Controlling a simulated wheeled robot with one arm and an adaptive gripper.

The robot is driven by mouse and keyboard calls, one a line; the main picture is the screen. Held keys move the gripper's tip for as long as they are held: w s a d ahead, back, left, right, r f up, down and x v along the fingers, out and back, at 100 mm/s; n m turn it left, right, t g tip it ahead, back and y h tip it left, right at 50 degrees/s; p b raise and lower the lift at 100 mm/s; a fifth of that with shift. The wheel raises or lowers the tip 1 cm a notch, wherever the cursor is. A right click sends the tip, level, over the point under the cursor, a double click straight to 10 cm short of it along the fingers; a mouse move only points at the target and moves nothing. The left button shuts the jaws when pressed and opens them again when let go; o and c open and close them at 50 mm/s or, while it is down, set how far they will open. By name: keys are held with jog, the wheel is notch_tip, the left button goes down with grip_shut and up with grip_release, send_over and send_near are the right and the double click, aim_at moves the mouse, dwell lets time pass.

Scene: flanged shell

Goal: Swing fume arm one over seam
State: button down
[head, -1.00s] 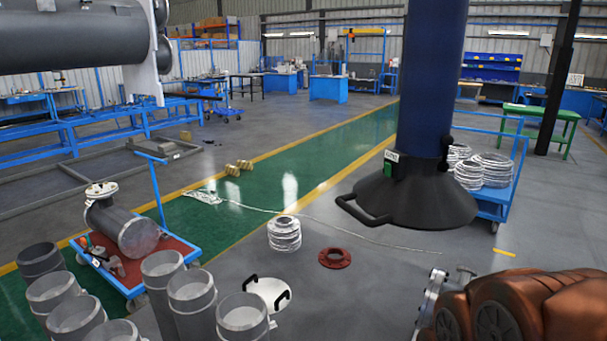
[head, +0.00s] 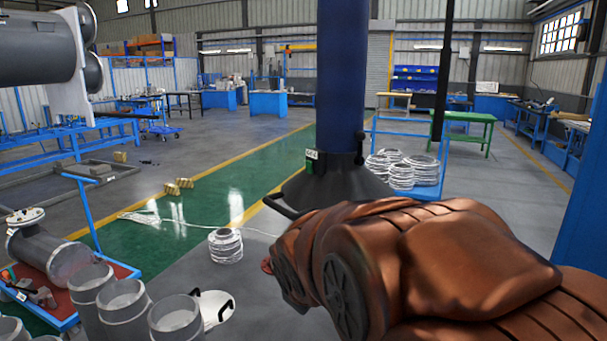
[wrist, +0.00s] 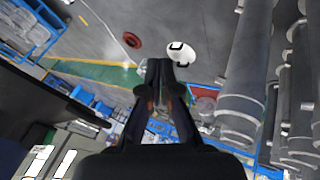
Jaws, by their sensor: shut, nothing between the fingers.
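The fume arm is a dark blue vertical duct (head: 341,75) ending in a black conical hood (head: 318,190), in the middle of the head view. The hood has a black loop handle (head: 278,206) at its lower left and a small green-and-white tag (head: 311,160) on its collar. My brown-covered arm hides the hood's lower right. The grey flanged shell (head: 35,48) is at the upper left; no seam can be made out on it. My gripper (wrist: 159,66) shows in the wrist view, shut and empty, pointing over the floor. It is hidden in the head view.
Several grey pipe sections (head: 175,318) stand at the lower left beside a red-topped cart (head: 110,268). A white disc with black handles (head: 213,308) and a wire coil (head: 225,245) are on the floor. A blue trolley with coils (head: 428,190) stands behind the hood. The green lane is mostly clear.

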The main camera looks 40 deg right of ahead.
jog(key=w+d+r+n+t+b, duration=0.5)
jog(key=w+d+r+n+t, duration=0.7)
jog(key=w+d+r+n, duration=0.4)
jog(key=shift+m, duration=0.5)
jog(key=shift+s+d+r+p+x, duration=0.15)
jog(key=shift+d+p+x, duration=0.45)
jog(key=shift+x, duration=1.35)
jog(key=shift+s+d+r+p+x, duration=0.2)
jog(key=shift+p+x, duration=0.85)
jog(key=shift+x, duration=0.9)
jog(key=shift+w+d+r+p+x, duration=0.1)
jog(key=shift+d+r+p+x, duration=0.5)
jog(key=shift+x, duration=1.35)
jog(key=shift+a+f, duration=0.25)
jog(key=shift+f, duration=0.05)
